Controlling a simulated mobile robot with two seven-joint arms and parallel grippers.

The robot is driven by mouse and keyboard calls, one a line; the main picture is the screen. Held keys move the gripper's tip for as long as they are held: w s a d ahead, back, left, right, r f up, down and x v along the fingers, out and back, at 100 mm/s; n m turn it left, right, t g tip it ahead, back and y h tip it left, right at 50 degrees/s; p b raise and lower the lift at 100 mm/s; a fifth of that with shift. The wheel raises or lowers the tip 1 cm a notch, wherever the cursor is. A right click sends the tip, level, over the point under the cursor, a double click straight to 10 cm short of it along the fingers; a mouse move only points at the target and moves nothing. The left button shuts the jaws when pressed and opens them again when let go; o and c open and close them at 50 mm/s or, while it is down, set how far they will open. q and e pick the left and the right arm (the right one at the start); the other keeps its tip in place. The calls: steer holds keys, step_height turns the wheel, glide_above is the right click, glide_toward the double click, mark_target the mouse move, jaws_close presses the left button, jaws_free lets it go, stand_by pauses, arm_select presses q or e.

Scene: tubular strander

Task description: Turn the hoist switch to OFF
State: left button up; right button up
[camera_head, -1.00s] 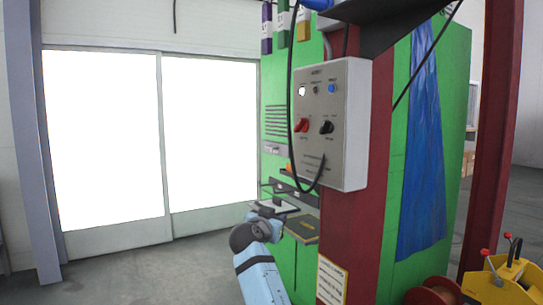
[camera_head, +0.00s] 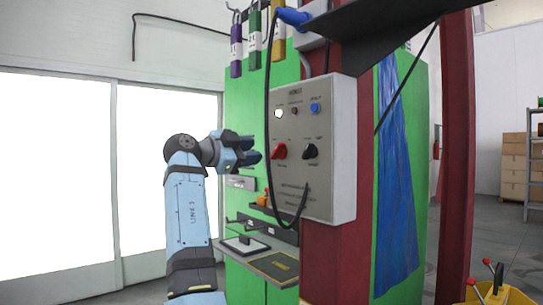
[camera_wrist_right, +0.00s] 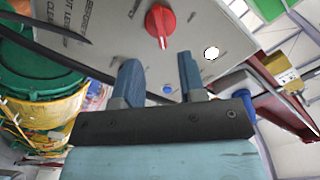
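A grey control box (camera_head: 330,180), with a heading that seems to read HOIST, is mounted on a dark red column. Its face has a red knob (camera_head: 279,151) and a black knob (camera_head: 310,151) below a row of lamps. The small knob labels are unreadable, so their set positions are unclear. My right gripper (camera_head: 256,150) is just left of the red knob, apart from it. In the right wrist view its two blue fingers (camera_wrist_right: 159,68) are spread and empty, with the red knob (camera_wrist_right: 160,24) beyond their tips. The left gripper is not in view.
A black cable (camera_head: 267,120) loops down beside the box's left edge, close to my right gripper. A dark overhang (camera_head: 385,25) juts above the box. A small shelf (camera_head: 245,245) is below. Green machine panels (camera_head: 405,255) stand behind the column.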

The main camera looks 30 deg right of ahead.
mark_target(274, 151)
steer(key=d, duration=0.4)
steer(key=d+b, duration=0.1)
steer(key=d, duration=0.1)
steer(key=shift+w+d, duration=0.25)
steer(key=shift+d, duration=0.1)
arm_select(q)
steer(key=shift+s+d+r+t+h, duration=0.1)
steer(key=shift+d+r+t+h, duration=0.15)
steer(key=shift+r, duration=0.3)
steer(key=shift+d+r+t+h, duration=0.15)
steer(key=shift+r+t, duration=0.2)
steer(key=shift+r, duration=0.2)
arm_select(e)
steer(key=shift+d, duration=0.25)
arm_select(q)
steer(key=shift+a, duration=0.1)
arm_select(e)
jaws_close()
